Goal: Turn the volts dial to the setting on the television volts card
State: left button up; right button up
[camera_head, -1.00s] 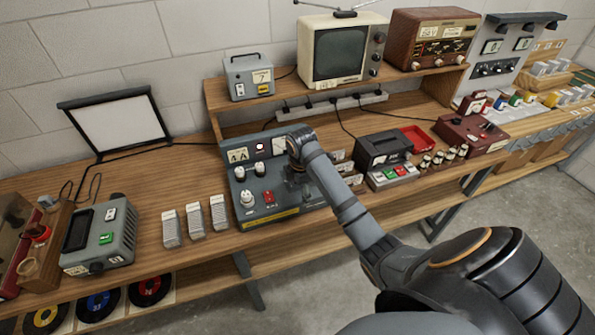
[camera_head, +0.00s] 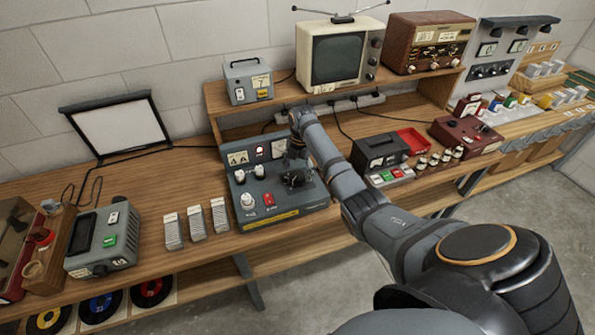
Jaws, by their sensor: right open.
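The grey control unit (camera_head: 262,206) sits on the bench, with meters at its back and several white knobs (camera_head: 247,200) on its left side. I cannot read which dial is the volts dial; one may be hidden under my right gripper. My right gripper (camera_head: 295,182) is open, pointing down over the right half of the unit; I cannot tell if it touches a knob. The television (camera_head: 337,57) stands on the shelf behind. A small pale card (camera_head: 324,88) shows at its lower front, too small to read. My left gripper is out of view.
A grey box with a "7" card (camera_head: 248,80) and a brown radio (camera_head: 428,42) flank the television. A black-topped device (camera_head: 380,152) stands right of the unit; pale card stacks (camera_head: 196,226) and a grey meter (camera_head: 103,240) stand left.

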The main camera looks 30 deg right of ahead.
jog(key=shift+a+f, duration=0.1)
jog(key=shift+f, duration=0.95)
jog(key=c, duration=1.2)
